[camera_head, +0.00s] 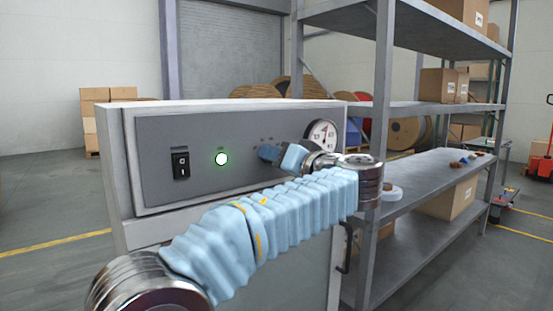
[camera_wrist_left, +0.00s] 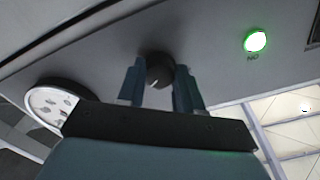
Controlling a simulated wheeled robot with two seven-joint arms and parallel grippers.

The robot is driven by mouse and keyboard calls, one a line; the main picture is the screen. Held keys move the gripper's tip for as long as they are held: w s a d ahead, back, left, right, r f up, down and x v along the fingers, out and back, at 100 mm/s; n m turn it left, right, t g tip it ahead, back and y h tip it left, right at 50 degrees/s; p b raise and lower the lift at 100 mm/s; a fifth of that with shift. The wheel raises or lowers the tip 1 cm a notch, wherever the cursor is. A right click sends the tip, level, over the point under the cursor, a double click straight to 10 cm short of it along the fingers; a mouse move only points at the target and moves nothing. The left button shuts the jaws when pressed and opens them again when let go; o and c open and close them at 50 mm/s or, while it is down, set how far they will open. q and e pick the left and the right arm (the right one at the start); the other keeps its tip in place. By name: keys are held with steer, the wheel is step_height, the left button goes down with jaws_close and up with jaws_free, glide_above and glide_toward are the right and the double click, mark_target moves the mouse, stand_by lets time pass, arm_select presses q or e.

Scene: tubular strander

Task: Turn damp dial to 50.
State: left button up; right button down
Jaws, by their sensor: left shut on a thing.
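The damp dial is a dark round knob (camera_wrist_left: 160,70) on the grey control panel (camera_head: 150,160). In the wrist view it sits between the two blue fingers of my left gripper (camera_wrist_left: 160,85), which is shut on it. In the head view my left gripper (camera_head: 275,154) is at the panel's right part and hides the dial. A round white gauge (camera_head: 322,134) with a needle is just right of it, and also shows in the wrist view (camera_wrist_left: 55,104). My right gripper is not in view.
A lit green lamp (camera_head: 221,159) and a black rocker switch (camera_head: 180,163) are on the panel left of the dial. A grey metal shelf (camera_head: 430,185) with boxes stands close on the right. Open floor lies at the left.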

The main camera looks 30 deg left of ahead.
arm_select(q)
steer(key=o, duration=1)
steer(key=b+v, duration=0.1)
steer(key=v, duration=1.2)
steer(key=shift+s+d, duration=0.15)
steer(key=shift+d, duration=0.25)
